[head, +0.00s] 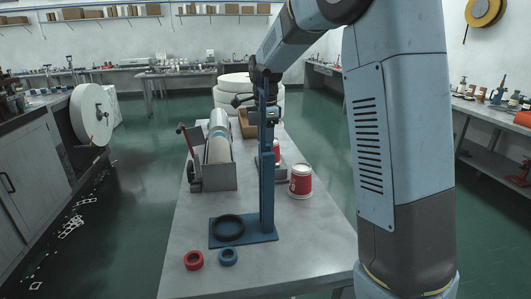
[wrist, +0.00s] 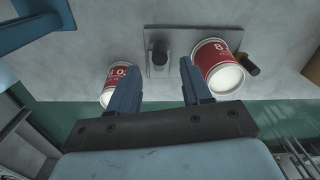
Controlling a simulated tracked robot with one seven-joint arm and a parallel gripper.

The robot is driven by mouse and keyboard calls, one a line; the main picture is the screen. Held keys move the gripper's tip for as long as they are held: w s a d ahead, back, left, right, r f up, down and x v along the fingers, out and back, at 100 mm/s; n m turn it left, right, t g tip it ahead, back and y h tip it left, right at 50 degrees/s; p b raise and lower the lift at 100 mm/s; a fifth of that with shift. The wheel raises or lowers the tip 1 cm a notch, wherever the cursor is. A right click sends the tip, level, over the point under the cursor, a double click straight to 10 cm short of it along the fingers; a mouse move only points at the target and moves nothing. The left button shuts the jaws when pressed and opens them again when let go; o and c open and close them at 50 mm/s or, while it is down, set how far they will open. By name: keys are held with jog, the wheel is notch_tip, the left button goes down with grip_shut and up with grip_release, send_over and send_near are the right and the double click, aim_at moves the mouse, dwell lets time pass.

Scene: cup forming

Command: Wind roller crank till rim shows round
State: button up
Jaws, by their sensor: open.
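My gripper (wrist: 160,64) is open and empty, its two blue fingers apart above a grey plate (wrist: 155,68) with a dark post (wrist: 161,49). A red and white cup (wrist: 212,58) sits at the plate's right side in the wrist view, tilted in the picture, with a pale round end showing. A short dark cylinder (wrist: 250,65), perhaps a crank grip, is beside it. Whether the cup's rim is evenly round cannot be told. In the head view this cup (head: 276,150) is mostly hidden behind the blue post. A red-handled lever (head: 184,130) is on the roller machine (head: 216,163).
A second red cup (head: 300,182) stands on the table (head: 310,232), by the left finger in the wrist view (wrist: 115,75). Red (head: 194,260) and blue (head: 228,256) rings lie in front.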

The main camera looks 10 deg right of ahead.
notch_tip(320, 180, up, 6)
dwell(0.4)
jog(key=s+d+r+n+t, duration=0.1)
jog(key=s+d+r+n, duration=0.2)
jog(key=s, duration=0.5)
jog(key=s+d+r+n+t, duration=0.2)
jog(key=s+d+n, duration=0.25)
jog(key=s, duration=0.35)
jog(key=s+d+f+n+t, duration=0.1)
jog(key=s+n, duration=0.3)
jog(key=s, duration=0.4)
jog(key=s+d+f+n+t, duration=0.1)
jog(key=s+f+n, duration=0.2)
jog(key=s, duration=0.6)
jog(key=shift+f+n+t, duration=0.25)
jog(key=shift+n+t, duration=0.05)
jog(key=shift+n, duration=0.45)
jog(key=shift+s, duration=0.1)
